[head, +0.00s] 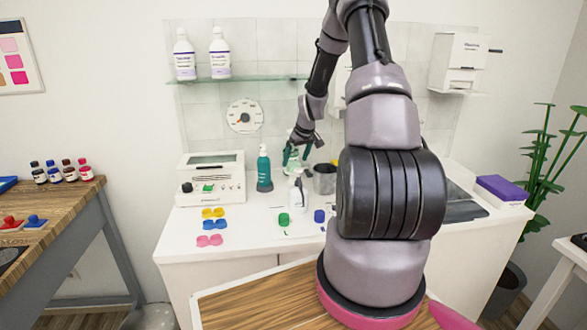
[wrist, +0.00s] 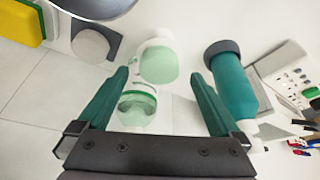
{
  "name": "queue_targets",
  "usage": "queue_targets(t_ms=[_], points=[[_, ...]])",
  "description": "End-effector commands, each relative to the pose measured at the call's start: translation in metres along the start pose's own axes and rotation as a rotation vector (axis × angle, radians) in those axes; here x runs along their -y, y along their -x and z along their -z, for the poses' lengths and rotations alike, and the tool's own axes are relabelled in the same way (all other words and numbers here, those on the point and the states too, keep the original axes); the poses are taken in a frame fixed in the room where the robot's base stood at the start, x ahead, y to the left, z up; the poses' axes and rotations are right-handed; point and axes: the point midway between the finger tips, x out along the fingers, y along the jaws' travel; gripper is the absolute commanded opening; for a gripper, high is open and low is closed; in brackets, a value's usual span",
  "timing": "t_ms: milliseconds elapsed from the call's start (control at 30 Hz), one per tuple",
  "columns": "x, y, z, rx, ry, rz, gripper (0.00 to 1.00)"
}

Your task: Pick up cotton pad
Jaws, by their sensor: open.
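A pale, flat round disc (wrist: 90,47) lies on a dark grey square at the upper left of the wrist view. It may be the cotton pad, but I cannot tell for sure. In the head view I cannot make out a cotton pad. My gripper (head: 297,158) is above the back of the white counter, pointing down. In the wrist view my gripper (wrist: 160,98) is open, with teal fingers apart and nothing held. The disc is outside the left finger.
A teal bottle (head: 264,170) stands left of my gripper; it shows right of the fingers in the wrist view (wrist: 233,85). A grey pot (head: 324,180) and white spray bottle (head: 298,190) are close by. A yellow sponge (wrist: 20,22) lies beside the disc. A glass shelf (head: 240,79) is above.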

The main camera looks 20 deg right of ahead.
Motion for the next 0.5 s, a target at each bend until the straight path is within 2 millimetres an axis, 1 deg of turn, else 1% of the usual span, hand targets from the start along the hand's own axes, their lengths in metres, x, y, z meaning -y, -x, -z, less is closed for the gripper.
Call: queue_targets(t_ms=[33,100,200,467,500], points=[[-0.002,-0.009,-0.001,0.002,-0.001,0.001,1.00],[-0.001,-0.018,-0.001,0.002,0.000,0.001,1.00],[-0.002,-0.026,-0.001,0.001,0.001,0.000,1.00],[-0.002,-0.028,0.000,0.000,0.001,-0.001,1.00],[-0.002,-0.028,-0.001,0.000,0.001,-0.001,0.85]])
